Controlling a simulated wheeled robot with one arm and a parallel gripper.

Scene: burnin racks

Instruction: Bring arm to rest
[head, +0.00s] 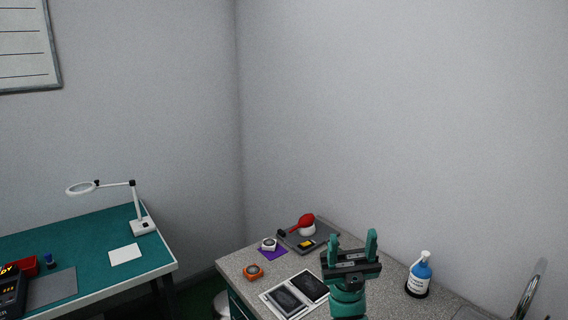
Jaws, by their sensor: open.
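My gripper (351,243) shows in the head view at the lower middle right, with its green fingers pointing up and spread apart. It is open, with nothing between the fingers. It stands in front of the grey speckled worktop (233,262), and my wrist hides part of that surface. I cannot tell its exact height above the worktop.
A green bench (85,235) with a lamp (142,226) stands left. Walls close the corner.

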